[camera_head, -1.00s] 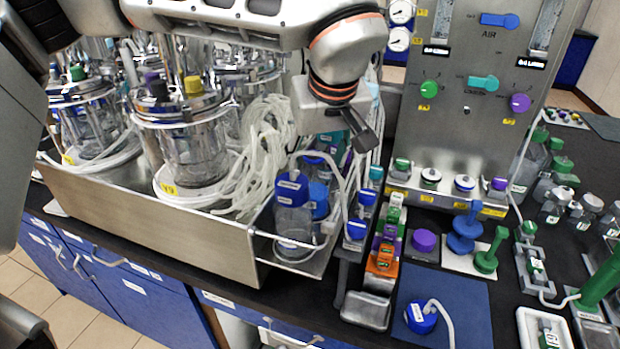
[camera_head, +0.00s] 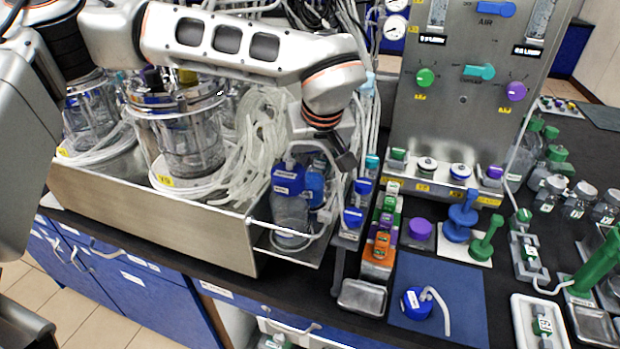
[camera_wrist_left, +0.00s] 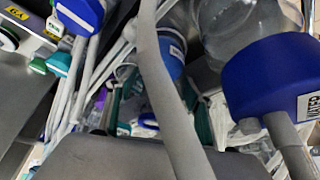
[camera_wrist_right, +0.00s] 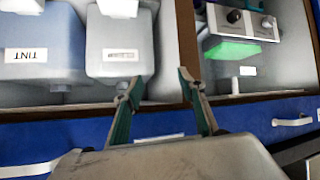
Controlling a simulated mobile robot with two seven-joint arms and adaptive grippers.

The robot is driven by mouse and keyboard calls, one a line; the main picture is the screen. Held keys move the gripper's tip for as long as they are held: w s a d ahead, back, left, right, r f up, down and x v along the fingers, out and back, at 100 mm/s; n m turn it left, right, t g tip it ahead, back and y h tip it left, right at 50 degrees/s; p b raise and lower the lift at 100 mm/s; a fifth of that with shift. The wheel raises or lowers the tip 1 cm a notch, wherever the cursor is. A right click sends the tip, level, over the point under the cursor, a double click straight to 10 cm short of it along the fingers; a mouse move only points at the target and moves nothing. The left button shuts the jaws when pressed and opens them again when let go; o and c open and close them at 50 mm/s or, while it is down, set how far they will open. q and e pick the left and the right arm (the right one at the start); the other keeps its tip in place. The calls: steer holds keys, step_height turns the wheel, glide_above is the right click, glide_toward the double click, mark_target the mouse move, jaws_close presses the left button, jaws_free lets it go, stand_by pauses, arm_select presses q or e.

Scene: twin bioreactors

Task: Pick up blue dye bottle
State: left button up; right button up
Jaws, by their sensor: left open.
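A bottle with blue contents (camera_head: 314,184), which fits the blue dye bottle, stands in the metal side rack behind a clear bottle with a large blue cap (camera_head: 288,180). In the left wrist view, the blue bottle (camera_wrist_left: 172,52) is partly covered by a thick grey tube. My left gripper (camera_head: 344,158) is just above and right of the blue bottle in the head view, pointing down. Its teal fingers (camera_wrist_left: 155,105) are apart, with the tube crossing between them and the camera. My right gripper (camera_wrist_right: 158,82) is open and empty, seen only in its wrist view.
The blue-capped bottle (camera_wrist_left: 275,75) and its tube crowd the left gripper. Coiled white tubing (camera_head: 262,150) and blue-capped probes (camera_head: 354,216) flank the rack (camera_head: 300,257). A blue mat (camera_head: 465,300) lies right.

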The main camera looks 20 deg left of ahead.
arm_select(q)
steer(key=c, duration=1)
steer(key=shift+c, duration=0.2)
steer(key=shift+r, duration=0.1)
